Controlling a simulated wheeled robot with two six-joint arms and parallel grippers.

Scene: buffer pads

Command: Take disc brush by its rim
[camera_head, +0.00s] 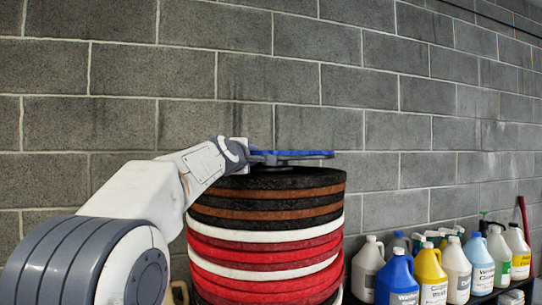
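A flat blue disc (308,154), seen nearly edge-on, appears to be the disc brush. It lies level just above the top of a tall stack of round pads (270,200), with a thin gap showing under its right side. My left arm reaches in from the left, and my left gripper (262,158) is at the disc's left rim. Dark parts show under the rim there, but they are too small to tell whether the fingers are closed on it. My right gripper is out of view.
The stack has black, brown, white and red pads. Several jugs and bottles stand at the lower right, including a blue jug (396,280) and a yellow jug (430,275). A grey block wall (290,70) runs behind. The space above the disc is clear.

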